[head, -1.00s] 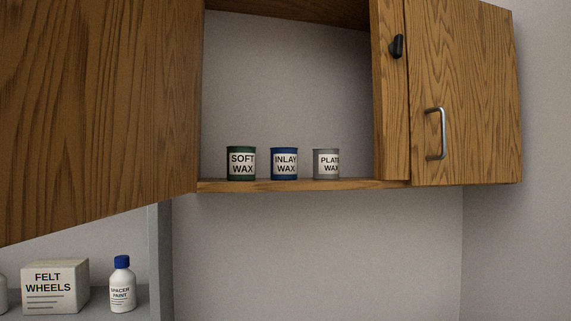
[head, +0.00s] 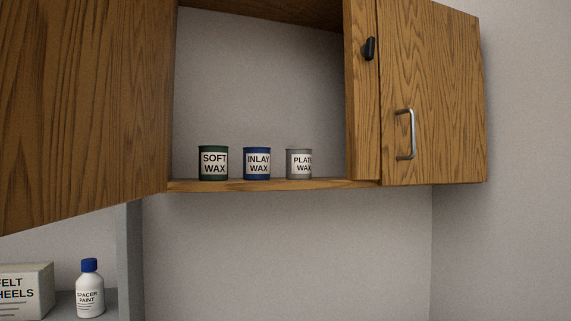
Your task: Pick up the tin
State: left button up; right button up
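Three tins stand upright in a row on the floor of an open wooden wall cabinet in the head view. The green tin (head: 213,163) labelled "SOFT WAX" is on the left. The blue tin (head: 257,163) labelled "INLAY WAX" is in the middle. The grey tin (head: 300,164) with a label reading "PLATE WAX", partly turned away, is on the right. There are small gaps between them. Neither of my grippers is in view.
The open left cabinet door (head: 85,110) fills the left side. The right door (head: 432,100) has a metal handle (head: 411,135). A "FELT WHEELS" box (head: 25,290) and a "SPACER PAINT" bottle (head: 90,290) stand on a lower grey shelf. The wall below the cabinet is clear.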

aim_at(213, 159)
jog(key=l+z, duration=0.25)
jog(key=z, duration=0.15)
jog(key=l+z, duration=0.3)
jog(key=z, duration=0.15)
